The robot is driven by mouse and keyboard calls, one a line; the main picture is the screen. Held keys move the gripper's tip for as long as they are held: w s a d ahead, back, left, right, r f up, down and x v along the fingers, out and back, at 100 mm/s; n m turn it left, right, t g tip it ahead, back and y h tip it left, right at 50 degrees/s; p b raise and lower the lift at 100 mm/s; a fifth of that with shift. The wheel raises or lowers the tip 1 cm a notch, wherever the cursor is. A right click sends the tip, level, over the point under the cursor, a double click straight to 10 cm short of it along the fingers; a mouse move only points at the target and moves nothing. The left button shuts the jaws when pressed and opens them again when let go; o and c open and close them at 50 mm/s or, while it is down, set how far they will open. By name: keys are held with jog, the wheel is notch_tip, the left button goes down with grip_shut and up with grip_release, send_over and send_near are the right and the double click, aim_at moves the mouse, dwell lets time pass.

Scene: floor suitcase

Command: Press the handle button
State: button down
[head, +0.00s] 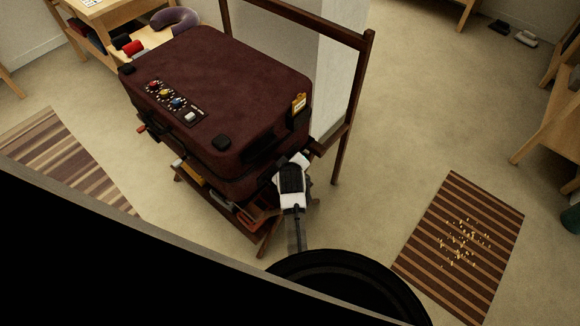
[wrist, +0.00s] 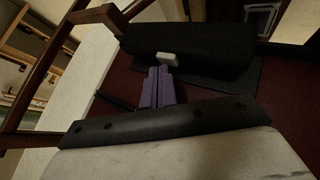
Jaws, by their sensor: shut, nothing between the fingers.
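A dark red suitcase (head: 215,90) lies on a wooden rack. In the wrist view, a thick black handle (wrist: 200,45) runs along its red side, with a small light grey button (wrist: 169,59) on the handle's edge. My gripper (wrist: 161,72) has purple fingers that are shut and empty. Their tips are right at the button's lower edge; I cannot tell whether they touch it. In the head view, my white and black wrist (head: 290,183) is at the suitcase's near right side, and the fingertips and button are hidden there.
A panel with knobs (head: 175,102) and a yellow tag (head: 299,103) are on the suitcase. A striped mat (head: 465,245) with scattered bits lies on the right. The floor between is clear.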

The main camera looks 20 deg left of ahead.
jog(key=shift+f, duration=0.25)
dwell(0.3)
jog(key=shift+r+p, duration=0.9)
notch_tip(320, 180, up, 5)
jog(key=p, duration=0.5)
dwell(0.7)
